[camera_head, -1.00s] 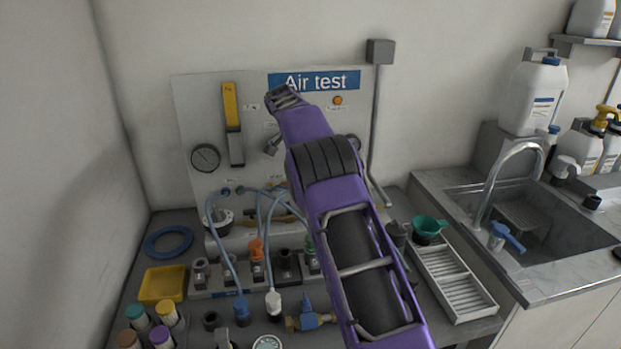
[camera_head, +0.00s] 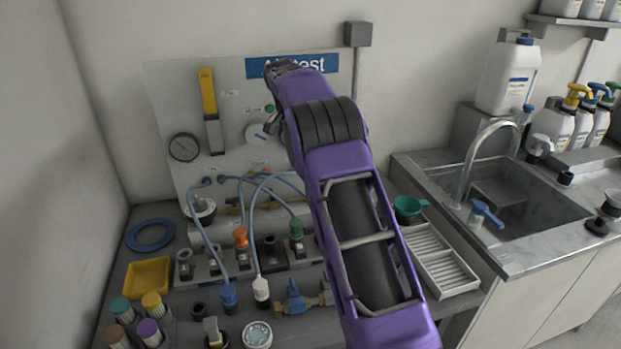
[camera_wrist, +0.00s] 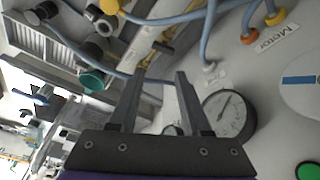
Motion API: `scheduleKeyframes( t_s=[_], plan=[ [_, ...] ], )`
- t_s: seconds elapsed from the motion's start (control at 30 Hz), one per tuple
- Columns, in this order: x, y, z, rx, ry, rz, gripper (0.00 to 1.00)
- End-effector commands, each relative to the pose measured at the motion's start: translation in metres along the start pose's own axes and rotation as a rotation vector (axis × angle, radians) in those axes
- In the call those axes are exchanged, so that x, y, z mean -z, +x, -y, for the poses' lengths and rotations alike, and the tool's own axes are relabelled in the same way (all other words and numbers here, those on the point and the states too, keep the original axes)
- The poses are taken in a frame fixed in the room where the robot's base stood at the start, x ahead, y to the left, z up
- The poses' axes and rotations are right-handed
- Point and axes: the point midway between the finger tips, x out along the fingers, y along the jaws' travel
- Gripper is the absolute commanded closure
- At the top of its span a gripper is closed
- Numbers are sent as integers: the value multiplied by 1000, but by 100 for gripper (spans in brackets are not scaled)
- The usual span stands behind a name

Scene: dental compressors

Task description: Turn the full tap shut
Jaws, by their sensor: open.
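Which tap is the full one cannot be told, as no readable label names it. A blue-handled brass tap (camera_head: 295,297) lies at the front of the bench in the head view. Another blue lever (camera_head: 486,212) is at the sink's front edge. In the wrist view a brass fitting with a dark lever (camera_wrist: 158,50) shows beyond the fingertips. In the head view my purple arm hides part of the panel and bench.
The Air test panel (camera_head: 165,95) stands against the wall, with a gauge (camera_head: 184,147) at left. Blue hoses (camera_head: 200,225) loop over the bench fittings. A green funnel (camera_head: 408,206) and slatted tray (camera_head: 440,262) lie right of my arm. The sink (camera_head: 525,205) is farther right.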

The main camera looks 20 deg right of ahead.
Motion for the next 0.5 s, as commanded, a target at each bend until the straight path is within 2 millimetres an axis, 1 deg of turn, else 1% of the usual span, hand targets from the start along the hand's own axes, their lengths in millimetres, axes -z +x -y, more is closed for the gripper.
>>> scheduleKeyframes(
  t_s=[0.03, 0.2, 0.5],
  plan=[
    [5, -1, -7, 24, -63, 21, 52],
    [14, -4, -22, 119, -313, 62, 52],
    [25, -18, -49, 299, -746, 36, 52]
  ],
)
